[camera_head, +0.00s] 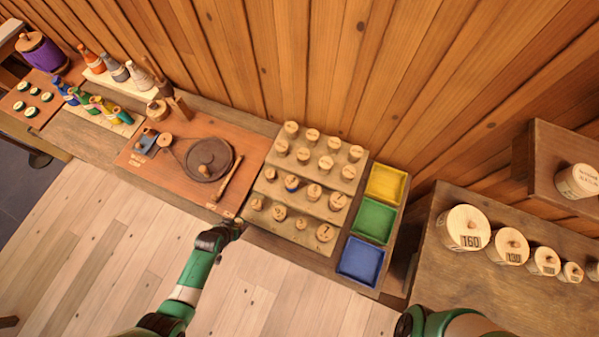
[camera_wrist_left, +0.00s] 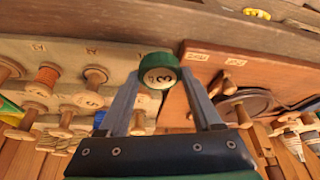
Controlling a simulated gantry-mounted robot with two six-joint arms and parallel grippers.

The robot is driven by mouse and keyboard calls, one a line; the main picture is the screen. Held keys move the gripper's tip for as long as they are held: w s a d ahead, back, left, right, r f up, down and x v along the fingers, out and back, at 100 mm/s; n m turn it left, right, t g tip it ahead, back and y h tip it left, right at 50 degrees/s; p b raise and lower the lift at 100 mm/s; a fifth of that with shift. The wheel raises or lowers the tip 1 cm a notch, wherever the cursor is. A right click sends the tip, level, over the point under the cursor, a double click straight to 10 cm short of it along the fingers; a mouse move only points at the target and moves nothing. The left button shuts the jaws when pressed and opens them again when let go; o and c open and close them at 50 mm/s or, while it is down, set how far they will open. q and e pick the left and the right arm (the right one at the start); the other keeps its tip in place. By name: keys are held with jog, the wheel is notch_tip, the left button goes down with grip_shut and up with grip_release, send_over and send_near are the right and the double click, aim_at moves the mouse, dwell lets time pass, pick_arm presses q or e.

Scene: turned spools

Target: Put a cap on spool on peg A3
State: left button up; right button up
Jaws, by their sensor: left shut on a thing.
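My left gripper (camera_head: 237,222) is at the front left corner of the stepped spool rack (camera_head: 268,228). In the left wrist view the gripper (camera_wrist_left: 158,82) is shut on a round green cap (camera_wrist_left: 158,68) with a pale, marked face. The cap is apart from the spools. The rack holds rows of wooden spools on pegs, such as a front-row spool (camera_head: 279,213) and another at the right end (camera_head: 325,233). Peg labels are too small to read, so I cannot tell which peg is A3. My right gripper is out of frame.
Yellow (camera_head: 385,183), green (camera_head: 373,221) and blue (camera_head: 360,261) trays stand right of the rack. A brown board (camera_head: 150,170) with a dark round disc (camera_head: 208,160) lies to its left. Several caps (camera_head: 33,112) lie at far left. Labelled canisters (camera_head: 465,228) stand at right.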

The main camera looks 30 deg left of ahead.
pick_arm(q)
jog(key=shift+w+d, duration=1.45)
jog(key=shift+d, duration=0.95)
jog(key=b, duration=0.4)
send_near(301, 223)
jog(key=shift+w+a+f, duration=0.7)
jog(key=shift+a+f, duration=1)
jog(key=shift+f, duration=0.75)
jog(key=shift+w+d, duration=0.35)
jog(key=shift+d, duration=0.3)
jog(key=shift+w+d, duration=0.4)
jog(key=shift+d, duration=0.2)
jog(key=shift+f+b, duration=0.25)
jog(key=shift+b, duration=0.05)
jog(key=shift+f+b, duration=0.65)
jog(key=shift+b, duration=0.05)
jog(key=o, duration=1)
jog(key=shift+r, duration=0.1)
